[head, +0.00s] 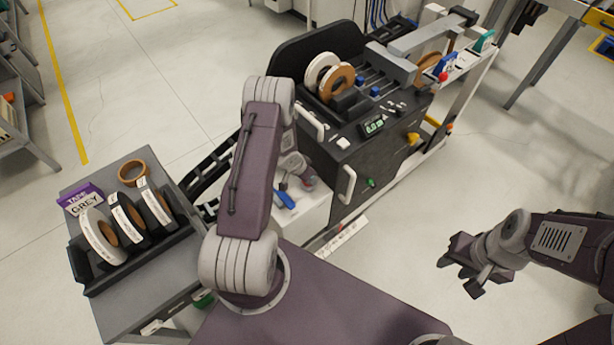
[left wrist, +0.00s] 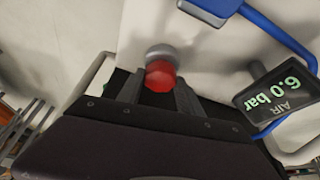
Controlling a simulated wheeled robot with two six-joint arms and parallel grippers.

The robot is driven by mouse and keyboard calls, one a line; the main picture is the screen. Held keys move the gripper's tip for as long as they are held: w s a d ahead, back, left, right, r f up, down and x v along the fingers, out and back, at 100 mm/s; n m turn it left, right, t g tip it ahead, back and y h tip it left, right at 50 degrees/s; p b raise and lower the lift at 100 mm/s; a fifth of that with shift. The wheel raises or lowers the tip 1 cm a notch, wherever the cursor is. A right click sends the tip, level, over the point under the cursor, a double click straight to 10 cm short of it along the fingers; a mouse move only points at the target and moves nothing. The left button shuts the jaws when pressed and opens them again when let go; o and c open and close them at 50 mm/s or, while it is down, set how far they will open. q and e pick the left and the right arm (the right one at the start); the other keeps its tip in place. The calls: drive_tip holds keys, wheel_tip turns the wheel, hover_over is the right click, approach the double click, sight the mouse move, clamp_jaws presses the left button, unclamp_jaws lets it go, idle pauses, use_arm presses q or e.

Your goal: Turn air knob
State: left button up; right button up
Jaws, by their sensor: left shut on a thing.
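The red air knob (left wrist: 160,76) sits on a round grey base on a pale panel in the left wrist view. My left gripper (left wrist: 158,92) is shut on the knob, with one dark finger on each side of it. A display (left wrist: 285,95) beside it reads "6.0 bar AIR", seen upside down. In the head view, my left arm hides most of this spot, and the left fingertips cannot be made out. My right gripper (head: 465,279) hangs over the bare floor at the right, empty, with its fingers apart.
A blue handle or pipe (left wrist: 283,35) runs close to the display. The dark edge banding machine (head: 345,145) stands beyond my left arm. A grey cart (head: 120,290) with tape rolls is at the left. The floor at the right is clear.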

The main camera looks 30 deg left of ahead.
use_arm(q)
drive_tip(key=o, duration=1.4)
drive_tip(key=shift+c, duration=0.2)
drive_tip(key=shift+r, duration=0.1)
drive_tip(key=p+v, duration=0.2)
drive_tip(key=v, duration=0.6)
drive_tip(key=shift+s+r, duration=0.2)
drive_tip(key=shift+r, duration=0.15)
